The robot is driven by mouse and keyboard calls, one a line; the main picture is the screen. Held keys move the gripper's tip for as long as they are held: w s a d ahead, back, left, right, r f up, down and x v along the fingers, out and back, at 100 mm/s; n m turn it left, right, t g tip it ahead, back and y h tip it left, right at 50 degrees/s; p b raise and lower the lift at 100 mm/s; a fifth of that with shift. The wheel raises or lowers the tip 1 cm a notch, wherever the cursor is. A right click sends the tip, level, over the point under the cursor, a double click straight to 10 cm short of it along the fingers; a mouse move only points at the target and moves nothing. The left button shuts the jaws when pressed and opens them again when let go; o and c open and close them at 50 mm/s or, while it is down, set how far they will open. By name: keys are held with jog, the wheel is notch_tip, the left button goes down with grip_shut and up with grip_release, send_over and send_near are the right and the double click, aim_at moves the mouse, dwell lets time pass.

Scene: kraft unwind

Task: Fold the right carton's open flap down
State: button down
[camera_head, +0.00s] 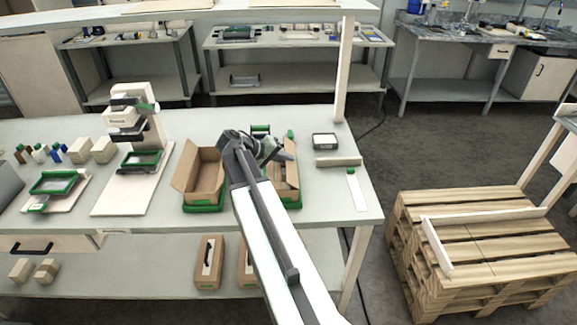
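The right carton (291,172) is a brown box in a green holder on the workbench, and my arm crosses in front of it. Its left side and most of its flaps are hidden behind the arm, so I cannot tell how its open flap stands. My gripper (277,150) is over the carton's far part, pointing right. Its fingers are small and dark here, and I cannot see whether they are open or touch the carton.
A second open carton (205,178) stands just left of my arm, its left flap tilted outward. A scale-like device (325,141), a wooden block (338,161) and a white strip (357,190) lie to the right. A press (135,130) stands left. Pallets (480,250) are stacked on the floor.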

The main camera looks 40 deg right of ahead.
jog(key=shift+a+f+g+h+b, duration=0.15)
jog(key=shift+f+g+h+b, duration=0.3)
jog(key=shift+b, duration=0.5)
jog(key=shift+w+r, duration=0.1)
jog(key=c, duration=1.6)
grip_release()
jog(key=shift+c, duration=0.2)
jog(key=shift+r, duration=0.15)
